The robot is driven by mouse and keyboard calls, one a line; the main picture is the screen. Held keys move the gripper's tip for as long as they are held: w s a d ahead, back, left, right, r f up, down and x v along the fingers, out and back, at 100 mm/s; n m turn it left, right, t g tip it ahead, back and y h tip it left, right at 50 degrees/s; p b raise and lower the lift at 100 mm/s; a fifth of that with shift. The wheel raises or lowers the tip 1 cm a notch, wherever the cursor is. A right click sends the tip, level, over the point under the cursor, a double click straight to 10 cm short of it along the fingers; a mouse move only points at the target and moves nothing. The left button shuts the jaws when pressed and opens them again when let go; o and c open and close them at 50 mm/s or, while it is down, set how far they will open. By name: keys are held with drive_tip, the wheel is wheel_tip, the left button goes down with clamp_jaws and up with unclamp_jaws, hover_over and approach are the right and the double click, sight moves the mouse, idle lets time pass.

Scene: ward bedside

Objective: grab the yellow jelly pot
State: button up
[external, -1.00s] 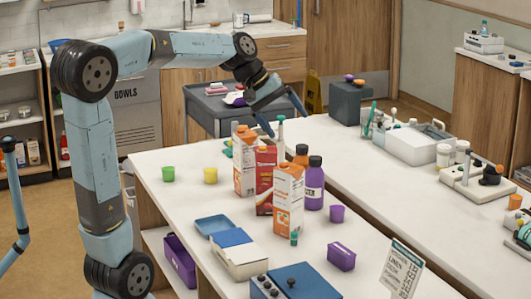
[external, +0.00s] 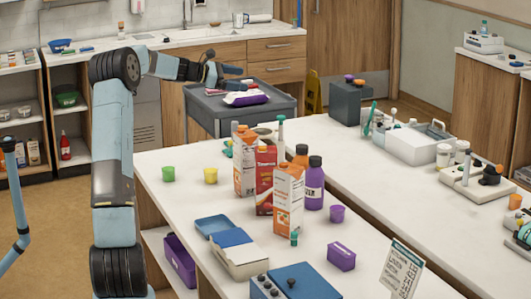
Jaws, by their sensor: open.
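The yellow jelly pot (external: 210,175) stands upright on the white table (external: 190,205), near its far left part. A similar green pot (external: 168,174) stands to its left, with a clear gap between them. My gripper (external: 234,71) is open and seems empty. It is raised well above and beyond the yellow pot and points to the right, in front of the grey trolley in the picture. Nothing hides the yellow pot.
A purple pot (external: 337,214) is farther right. A blue-lidded box (external: 240,254) lies nearer the camera. The grey trolley (external: 225,108) stands behind the table. Table around the yellow pot is free.

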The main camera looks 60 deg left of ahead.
drive_tip(key=s+a+f+n+t+y, duration=0.1)
drive_tip(key=s+a+n+y, duration=0.15)
drive_tip(key=s+a, duration=0.4)
drive_tip(key=s+a+f+n+t+y, duration=0.1)
drive_tip(key=s+a+f+n+t, duration=0.2)
drive_tip(key=a, duration=0.7)
drive_tip(key=g, duration=0.1)
approach(214, 167)
drive_tip(key=w, duration=0.3)
drive_tip(key=shift+w+n, duration=0.25)
drive_tip(key=shift+n, duration=0.1)
drive_tip(key=shift+w+a, duration=0.2)
drive_tip(key=shift+w, duration=3.15)
drive_tip(key=c, duration=1.2)
